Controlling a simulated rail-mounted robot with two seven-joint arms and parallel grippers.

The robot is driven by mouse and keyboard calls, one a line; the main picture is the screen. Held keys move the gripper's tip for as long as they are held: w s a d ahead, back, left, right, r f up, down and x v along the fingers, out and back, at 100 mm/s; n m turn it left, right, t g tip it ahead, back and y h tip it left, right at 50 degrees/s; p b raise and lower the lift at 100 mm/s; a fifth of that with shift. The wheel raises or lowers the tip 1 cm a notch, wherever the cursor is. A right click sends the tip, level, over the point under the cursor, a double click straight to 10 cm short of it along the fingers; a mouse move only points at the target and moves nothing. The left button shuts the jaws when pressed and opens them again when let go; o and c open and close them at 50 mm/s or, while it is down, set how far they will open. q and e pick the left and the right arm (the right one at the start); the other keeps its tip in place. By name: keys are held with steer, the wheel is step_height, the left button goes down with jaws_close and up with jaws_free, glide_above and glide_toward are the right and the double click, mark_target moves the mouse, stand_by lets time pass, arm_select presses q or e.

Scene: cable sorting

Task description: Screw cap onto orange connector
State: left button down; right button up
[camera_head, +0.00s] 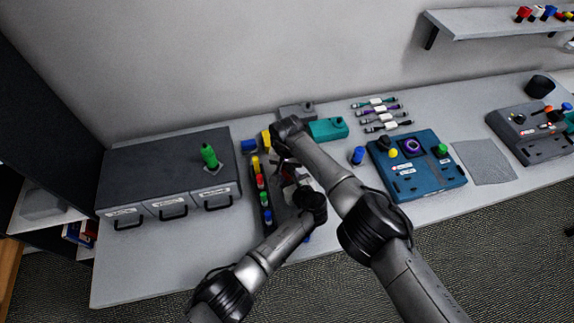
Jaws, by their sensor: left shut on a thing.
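My left arm reaches in from the bottom, and my left gripper (292,190) is over the middle of the table, beside a dark rack of coloured caps (266,205). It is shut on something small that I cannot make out. My right arm crosses above it; its wrist (285,130) is just behind the left gripper, and its fingers are hidden. I cannot pick out the orange connector or its cap for certain near the grippers. A small orange knob (549,108) shows on the grey device (530,150) at the far right.
A teal box (327,129), several cables (380,113), a blue cap (357,155) and a blue panel device (415,180) lie right of my arms. A grey mat (484,162) is clear.

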steer(key=c, duration=0.4)
steer(key=shift+m, duration=1.7)
steer(key=shift+c, duration=0.2)
steer(key=o, duration=1)
steer(key=shift+r, duration=2.25)
steer(key=shift+o, duration=0.2)
steer(key=o, duration=0.5)
